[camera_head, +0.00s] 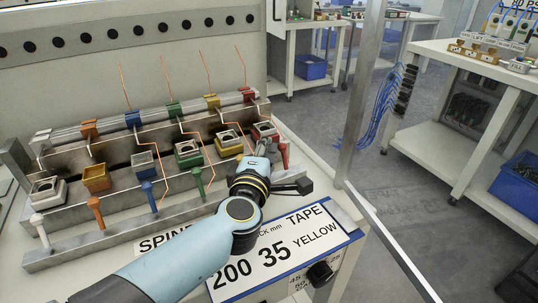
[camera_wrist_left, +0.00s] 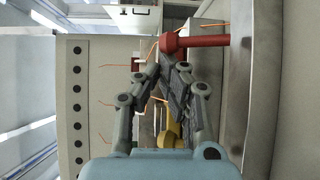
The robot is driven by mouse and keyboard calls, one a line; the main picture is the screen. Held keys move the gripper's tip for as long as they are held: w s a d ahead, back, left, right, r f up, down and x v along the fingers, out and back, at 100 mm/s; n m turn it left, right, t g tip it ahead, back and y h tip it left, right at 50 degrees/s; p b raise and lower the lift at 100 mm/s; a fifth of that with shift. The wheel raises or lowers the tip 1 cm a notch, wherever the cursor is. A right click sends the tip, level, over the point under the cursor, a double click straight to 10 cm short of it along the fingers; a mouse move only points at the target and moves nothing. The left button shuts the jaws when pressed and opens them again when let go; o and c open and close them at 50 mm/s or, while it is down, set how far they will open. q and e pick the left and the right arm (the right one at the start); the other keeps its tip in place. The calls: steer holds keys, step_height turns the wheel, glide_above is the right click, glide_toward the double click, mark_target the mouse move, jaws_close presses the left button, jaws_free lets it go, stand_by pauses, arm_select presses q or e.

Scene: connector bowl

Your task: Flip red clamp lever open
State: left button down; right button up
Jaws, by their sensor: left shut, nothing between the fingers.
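In the left wrist view the red lever (camera_wrist_left: 196,41) is a thick bar with a round knob, lying across just beyond the fingertips. My left gripper (camera_head: 263,146) is in front of the red clamp, just left of the lever. Its fingers are shut and empty, with the tips (camera_wrist_left: 162,62) close to the lever's knob. I cannot tell whether they touch it. My right gripper is not in view.
The yellow clamp (camera_head: 228,141) stands left of the red one, and its yellow lever (camera_wrist_left: 168,138) shows behind the fingers. Thin orange wires (camera_head: 170,128) cross the metal fixture. A label plate (camera_head: 283,250) is on the table front, and a metal post (camera_head: 362,90) rises at right.

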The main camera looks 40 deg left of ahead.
arm_select(q)
steer(key=m+t+b, duration=0.1)
steer(key=b, duration=0.1)
steer(key=d+m+t+b, duration=0.1)
steer(key=b, duration=0.2)
steer(key=shift+s+d+f+y, duration=0.2)
steer(key=shift+s+d+y, duration=0.05)
steer(key=shift+s+y, duration=0.15)
steer(key=shift+d+r+m+t, duration=0.2)
steer(key=shift+m+t, duration=0.1)
steer(key=shift+s+d+r, duration=0.15)
steer(key=shift+d+r, duration=0.15)
steer(key=shift+d, duration=0.1)
steer(key=shift+s+d, duration=0.2)
steer(key=shift+d, duration=0.45)
step_height(320, 180, up, 10)
steer(key=shift+s+f, duration=0.1)
steer(key=shift+f, duration=0.05)
